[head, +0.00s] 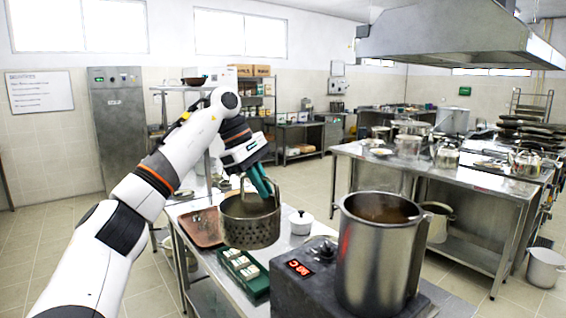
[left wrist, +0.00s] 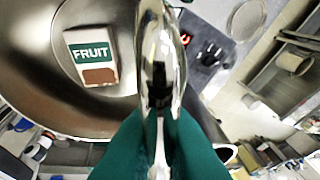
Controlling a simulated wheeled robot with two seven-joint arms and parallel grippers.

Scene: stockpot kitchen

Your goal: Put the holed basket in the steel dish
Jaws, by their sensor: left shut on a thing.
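The holed basket (head: 250,226) is a dark metal cup with perforated walls and a raised handle. It appears upright and above the near table. My left gripper (head: 262,190) is shut on its handle, which also shows as a shiny bar (left wrist: 160,75) between the green fingers in the left wrist view. In that view a curved metal wall surrounds a box marked FRUIT (left wrist: 92,58); I cannot tell for certain whether this is the basket's inside. I cannot clearly identify the steel dish in either view. My right gripper is not in view.
A tall steel pot (head: 378,250) stands on a heater with a red display (head: 300,268), right of the basket. A reddish-brown tray (head: 202,229), a green holder with white blocks (head: 242,270) and a white lidded pot (head: 301,222) are close around it.

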